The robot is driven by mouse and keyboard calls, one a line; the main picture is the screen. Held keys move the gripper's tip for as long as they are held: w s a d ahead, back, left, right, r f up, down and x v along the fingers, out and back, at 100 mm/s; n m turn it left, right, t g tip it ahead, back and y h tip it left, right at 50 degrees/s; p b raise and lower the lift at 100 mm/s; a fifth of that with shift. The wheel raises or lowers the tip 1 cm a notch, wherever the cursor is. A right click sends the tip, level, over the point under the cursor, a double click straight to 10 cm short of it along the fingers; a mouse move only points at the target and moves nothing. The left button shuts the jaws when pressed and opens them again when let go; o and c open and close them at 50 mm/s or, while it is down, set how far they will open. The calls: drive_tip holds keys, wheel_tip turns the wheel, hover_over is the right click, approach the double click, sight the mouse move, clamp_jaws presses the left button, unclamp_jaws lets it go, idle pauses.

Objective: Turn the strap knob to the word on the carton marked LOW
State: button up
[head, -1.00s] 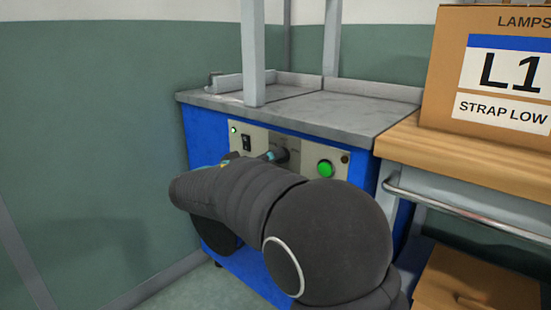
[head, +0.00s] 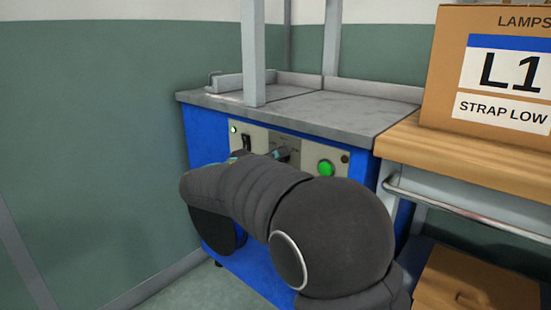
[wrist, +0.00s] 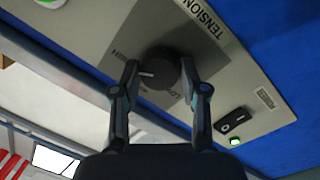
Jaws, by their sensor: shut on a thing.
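The strap knob (wrist: 161,72) is a round black dial with a white pointer line, on the grey control panel (wrist: 228,78) under the word TENSION. In the wrist view my gripper (wrist: 160,82) is shut on the knob, one finger on each side. The pointer line is at the knob's left side in that view. Small words around the knob are partly covered by the fingers and hard to read. In the head view the knob (head: 283,153) shows just above my arm. The carton (head: 445,68) at the right reads LAMPS, L1, STRAP LOW.
A lit green button (head: 326,168) is right of the knob. A black rocker switch (head: 246,142) and small lamp (head: 234,129) are to its left. The carton stands on a wooden bench (head: 480,160) with a metal rail (head: 450,207). A green wall is at the left.

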drive_tip(key=shift+s+d+f+n+t+y+p, duration=0.1)
drive_tip(key=shift+n+t+y+p, duration=0.2)
drive_tip(key=shift+n+p, duration=2.75)
drive_tip(key=shift+n+t+y+p, duration=0.1)
drive_tip(key=shift+n+t+p, duration=0.35)
drive_tip(key=shift+n, duration=4.95)
drive_tip(key=shift+s+d+f+n+t+y+p, duration=0.1)
drive_tip(key=shift+n+t+y+p, duration=0.15)
drive_tip(key=shift+n+p, duration=2.8)
drive_tip(key=n+b, duration=0.2)
drive_tip(key=shift+n, duration=0.3)
drive_tip(key=o, duration=1.1)
drive_tip(key=shift+w, duration=0.1)
drive_tip(key=shift+o, duration=0.2)
drive_tip(key=shift+a, duration=0.15)
drive_tip(key=v, duration=1.2)
drive_tip(key=shift+f, duration=0.1)
